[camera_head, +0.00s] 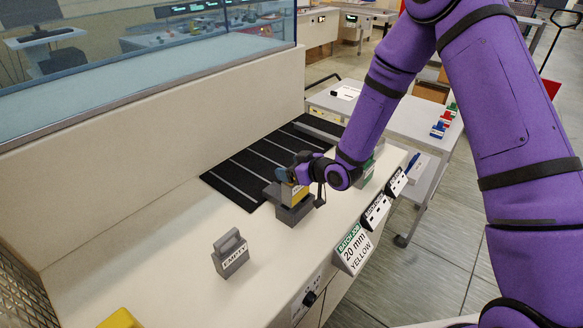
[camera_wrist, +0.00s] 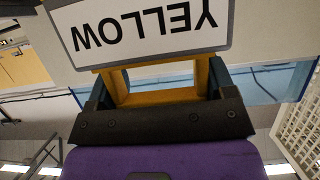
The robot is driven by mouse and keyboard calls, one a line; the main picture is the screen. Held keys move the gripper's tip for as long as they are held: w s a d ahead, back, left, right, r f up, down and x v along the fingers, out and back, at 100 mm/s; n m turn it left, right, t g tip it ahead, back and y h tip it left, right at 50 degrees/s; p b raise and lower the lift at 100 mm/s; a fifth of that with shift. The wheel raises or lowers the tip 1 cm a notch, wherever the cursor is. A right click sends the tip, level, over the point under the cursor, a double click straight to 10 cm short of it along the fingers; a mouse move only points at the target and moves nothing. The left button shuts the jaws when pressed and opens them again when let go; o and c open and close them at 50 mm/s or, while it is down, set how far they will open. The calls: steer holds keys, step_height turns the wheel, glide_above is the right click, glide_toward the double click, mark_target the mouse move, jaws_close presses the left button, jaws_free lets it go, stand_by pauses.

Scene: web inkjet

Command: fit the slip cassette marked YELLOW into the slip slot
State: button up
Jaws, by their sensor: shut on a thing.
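My gripper (camera_head: 291,178) is shut on the yellow handle (camera_wrist: 160,93) of the cassette marked YELLOW (camera_wrist: 146,25); its label appears upside down in the wrist view. In the head view a little of the yellow part (camera_head: 299,192) shows at the gripper. A dark grey block (camera_head: 293,214) is directly below, on the pale counter, and may be the slip slot or part of the cassette. I cannot tell whether the cassette is inside anything, because the gripper covers the join. A sign reading BATCH JOB, 20 mm, YELLOW (camera_head: 355,248) stands at the counter's front edge.
A grey cassette marked EMPTY (camera_head: 231,255) stands on the counter to the left. A yellow object (camera_head: 120,318) shows at the lower left edge. A black striped mat (camera_head: 250,165) lies behind the gripper. More signs (camera_head: 377,211) line the front edge. The counter's middle is clear.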

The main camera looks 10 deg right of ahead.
steer(key=shift+f, duration=3.3)
steer(key=o, duration=1.4)
steer(key=v, duration=1)
steer(key=shift+s+d+r, duration=0.15)
steer(key=shift+s+d, duration=0.05)
steer(key=shift+d, duration=0.05)
steer(key=shift+r, duration=0.1)
